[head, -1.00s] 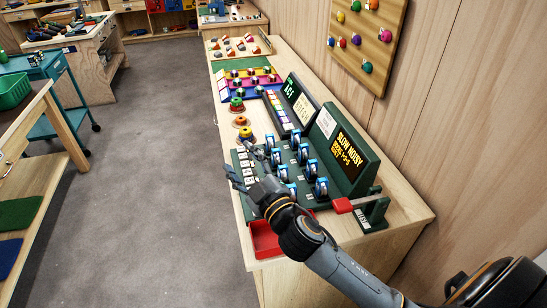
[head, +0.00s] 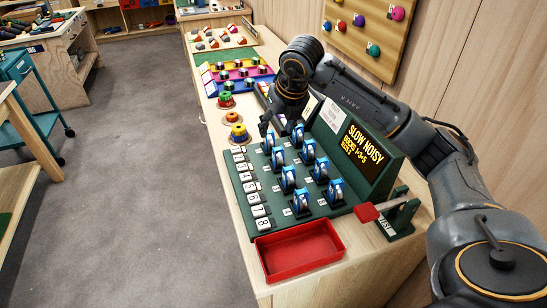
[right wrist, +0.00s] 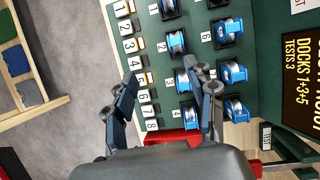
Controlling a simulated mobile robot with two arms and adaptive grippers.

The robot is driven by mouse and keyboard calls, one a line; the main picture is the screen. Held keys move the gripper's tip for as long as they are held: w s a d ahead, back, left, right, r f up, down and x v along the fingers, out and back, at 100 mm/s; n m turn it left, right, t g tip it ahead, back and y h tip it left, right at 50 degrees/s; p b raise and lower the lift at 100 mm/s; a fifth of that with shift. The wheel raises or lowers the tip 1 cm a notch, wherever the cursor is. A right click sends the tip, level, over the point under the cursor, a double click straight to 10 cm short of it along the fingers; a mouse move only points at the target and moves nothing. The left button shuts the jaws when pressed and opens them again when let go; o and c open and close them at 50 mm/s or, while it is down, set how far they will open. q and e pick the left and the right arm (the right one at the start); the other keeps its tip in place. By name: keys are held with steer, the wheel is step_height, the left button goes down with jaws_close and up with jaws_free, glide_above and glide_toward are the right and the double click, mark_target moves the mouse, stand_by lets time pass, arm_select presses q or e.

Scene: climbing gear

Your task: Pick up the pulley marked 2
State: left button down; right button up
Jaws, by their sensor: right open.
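Several blue pulleys with silver grooves stand in two rows on a dark green board (head: 262,185). The second pulley of the left row (head: 278,158) also shows in the right wrist view (right wrist: 177,42). My right gripper (head: 271,124) hangs above the far end of the board, touching no pulley that I can see. In the right wrist view its fingers (right wrist: 160,72) are spread and empty. The right finger partly covers the nearer left-row pulleys. My left gripper is out of view.
A strip of white numbered tiles (head: 250,185) runs along the board's left edge. A red tray (head: 300,250) lies at the near end. A sign (head: 360,145) rises behind the pulleys, and a red-handled lever (head: 368,212) stands at right. Stacked coloured rings (head: 238,131) stand beyond the board.

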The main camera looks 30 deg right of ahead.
mark_target(279, 149)
steer(key=shift+m+h, duration=0.3)
steer(key=x, duration=0.2)
steer(key=d+p+x, duration=0.1)
steer(key=x, duration=0.4)
steer(key=shift+d+f, duration=0.3)
steer(key=shift+d, duration=0.15)
steer(key=x, duration=0.1)
steer(key=p+x, duration=0.1)
steer(key=x, duration=0.1)
steer(key=p+x, duration=0.1)
steer(key=shift+s+d+f, duration=0.1)
steer(key=shift+s+f, duration=0.15)
steer(key=shift+f, duration=0.15)
steer(key=shift+w+f, duration=0.2)
steer(key=shift+f, duration=0.25)
jaws_close()
